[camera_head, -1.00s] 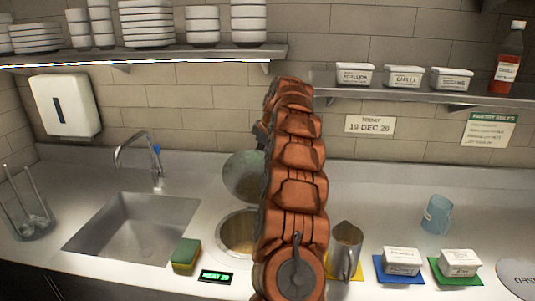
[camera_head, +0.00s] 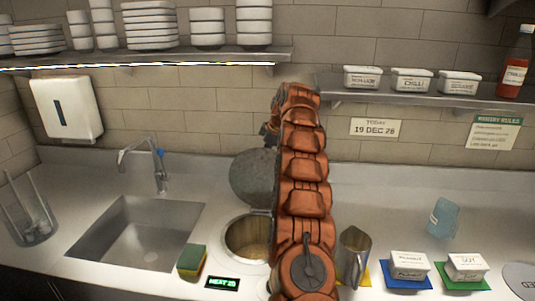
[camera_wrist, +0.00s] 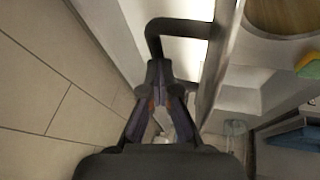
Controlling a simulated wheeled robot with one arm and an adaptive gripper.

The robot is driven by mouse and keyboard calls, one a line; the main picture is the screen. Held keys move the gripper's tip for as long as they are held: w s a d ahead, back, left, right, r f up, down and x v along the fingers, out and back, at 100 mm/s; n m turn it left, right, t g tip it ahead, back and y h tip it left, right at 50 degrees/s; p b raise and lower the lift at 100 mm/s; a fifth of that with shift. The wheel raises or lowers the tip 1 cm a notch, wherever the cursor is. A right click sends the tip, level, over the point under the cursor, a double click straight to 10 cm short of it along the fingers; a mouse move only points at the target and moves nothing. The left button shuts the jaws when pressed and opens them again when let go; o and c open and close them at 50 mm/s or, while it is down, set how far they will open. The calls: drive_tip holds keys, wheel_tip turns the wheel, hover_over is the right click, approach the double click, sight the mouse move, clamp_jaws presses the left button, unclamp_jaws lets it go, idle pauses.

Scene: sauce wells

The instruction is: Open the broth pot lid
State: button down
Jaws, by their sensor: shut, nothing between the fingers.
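The broth pot (camera_head: 247,238) is sunk in the counter, its round mouth open with brown broth inside. Its grey round lid (camera_head: 254,177) stands upright behind the mouth, partly hidden by my arm. In the wrist view the pot mouth (camera_wrist: 285,14) shows at the top right. A dark looped handle (camera_wrist: 180,25) sticks out from the lid, seen nearly edge-on. My gripper (camera_wrist: 158,76) is shut and empty, on the wall side of the lid, with its fingertips close to the handle; I cannot tell whether they touch. In the head view my arm mostly hides the gripper.
A sponge (camera_head: 192,261) and a green display (camera_head: 222,283) lie in front of the pot, with a sink (camera_head: 135,235) to the left. A metal jug (camera_head: 352,255) stands right of my arm. Shelves (camera_head: 420,94) and the tiled wall (camera_head: 200,105) bound the back.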

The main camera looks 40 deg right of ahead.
drive_tip(key=v, duration=0.7)
idle(0.3)
drive_tip(key=shift+r, duration=0.15)
